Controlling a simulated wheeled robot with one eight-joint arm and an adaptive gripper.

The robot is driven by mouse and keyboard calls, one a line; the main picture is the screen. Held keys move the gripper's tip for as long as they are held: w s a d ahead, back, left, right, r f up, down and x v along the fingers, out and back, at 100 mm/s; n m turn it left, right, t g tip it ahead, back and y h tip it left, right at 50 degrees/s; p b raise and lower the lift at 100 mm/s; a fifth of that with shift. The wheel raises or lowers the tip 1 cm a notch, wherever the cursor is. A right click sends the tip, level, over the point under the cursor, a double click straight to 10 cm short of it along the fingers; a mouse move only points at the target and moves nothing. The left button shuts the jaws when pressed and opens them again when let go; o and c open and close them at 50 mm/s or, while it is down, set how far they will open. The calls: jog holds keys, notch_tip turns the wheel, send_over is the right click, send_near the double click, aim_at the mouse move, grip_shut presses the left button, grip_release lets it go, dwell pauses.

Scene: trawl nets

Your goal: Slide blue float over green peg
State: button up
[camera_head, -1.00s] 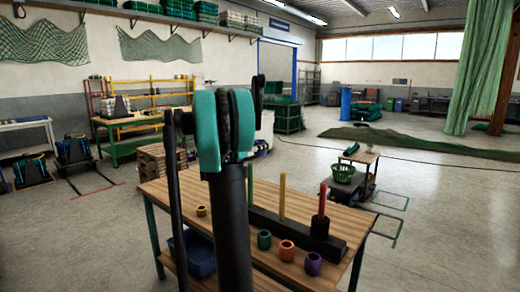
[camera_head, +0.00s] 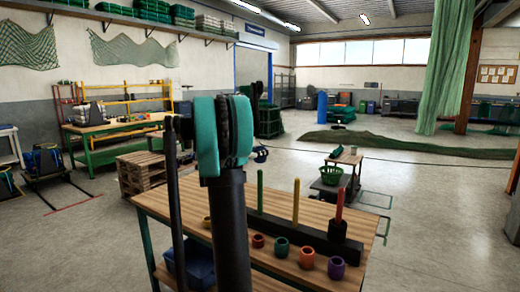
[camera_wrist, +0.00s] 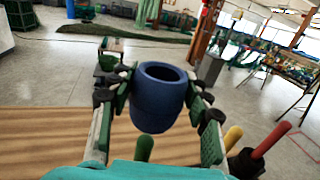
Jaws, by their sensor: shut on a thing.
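In the wrist view, my gripper (camera_wrist: 160,95) is shut on the blue float (camera_wrist: 158,105), a hollow barrel whose open end faces up. The float is held between the two fingers, above the table. The green peg (camera_wrist: 144,148) shows just below the float in that view, partly hidden by it, and the float is not around it. In the head view, the green peg (camera_head: 260,190) stands upright at the left of the dark peg base (camera_head: 270,226). My own arm covers much of the head view there, and the gripper is hard to make out.
A yellow peg (camera_head: 296,200) and a red peg (camera_head: 339,206) stand on the same base. Loose red (camera_head: 258,241), green (camera_head: 282,249), orange (camera_head: 307,258) and purple (camera_head: 337,268) floats line the front of the table. A blue bin (camera_head: 196,262) sits below.

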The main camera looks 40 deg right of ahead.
jog(key=shift+f, duration=4.15)
jog(key=o, duration=1.3)
jog(key=shift+a, duration=0.1)
jog(key=a, duration=0.4)
jog(key=s+a, duration=0.1)
jog(key=a, duration=0.6)
jog(key=shift+s+a, duration=0.35)
